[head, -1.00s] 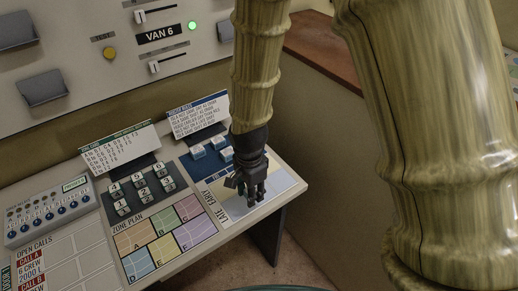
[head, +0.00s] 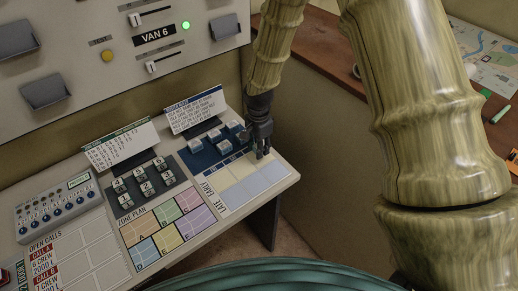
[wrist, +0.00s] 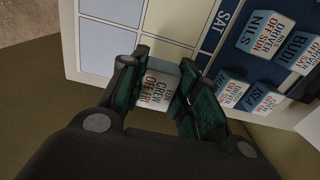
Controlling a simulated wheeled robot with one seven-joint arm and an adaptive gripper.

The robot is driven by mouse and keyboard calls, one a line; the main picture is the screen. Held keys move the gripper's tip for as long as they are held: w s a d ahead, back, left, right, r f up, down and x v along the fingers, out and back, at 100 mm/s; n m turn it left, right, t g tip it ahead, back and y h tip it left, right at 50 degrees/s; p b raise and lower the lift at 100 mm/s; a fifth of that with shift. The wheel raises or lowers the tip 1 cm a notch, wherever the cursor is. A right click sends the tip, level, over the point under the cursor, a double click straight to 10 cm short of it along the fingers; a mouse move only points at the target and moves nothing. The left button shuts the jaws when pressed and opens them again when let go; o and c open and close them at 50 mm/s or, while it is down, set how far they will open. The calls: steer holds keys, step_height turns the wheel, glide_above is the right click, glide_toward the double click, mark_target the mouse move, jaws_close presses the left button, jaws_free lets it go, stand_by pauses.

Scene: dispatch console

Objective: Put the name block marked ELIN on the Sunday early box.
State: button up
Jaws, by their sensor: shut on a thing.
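My gripper (head: 262,154) is at the far right end of the week board, by the cream early row. In the wrist view, my gripper (wrist: 158,88) is shut on a white and blue name block (wrist: 160,84). Its side reads CREW and OFF; the name is mostly hidden, so I cannot confirm ELIN. The Sunday early box (wrist: 166,50), cream, lies just beyond the block, beside the SAT column. The block overlaps this box's outer edge in the picture; I cannot tell whether it touches the board. The SUN heading is hidden by a finger.
Other name blocks, NILS (wrist: 267,35), BUDI (wrist: 296,50) and ISA (wrist: 262,97), stand on the blue strip beside the boxes. A roster card (head: 195,108) stands behind them. The late row (head: 245,193) is clear. The desk's right edge is close to my gripper.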

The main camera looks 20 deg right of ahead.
steer(key=shift+w+d+f, duration=0.15)
steer(key=shift+w+f, duration=0.1)
steer(key=shift+w, duration=0.15)
steer(key=shift+s+f+p, duration=0.25)
steer(key=shift+f+p, duration=0.2)
steer(key=shift+p, duration=0.15)
steer(key=shift+w+f+p, duration=0.1)
steer(key=shift+f+p, duration=0.35)
steer(key=shift+f, duration=0.65)
steer(key=shift+f, duration=0.15)
steer(key=o, duration=0.9)
steer(key=shift+r+b, duration=2.3)
steer(key=shift+r, duration=3.85)
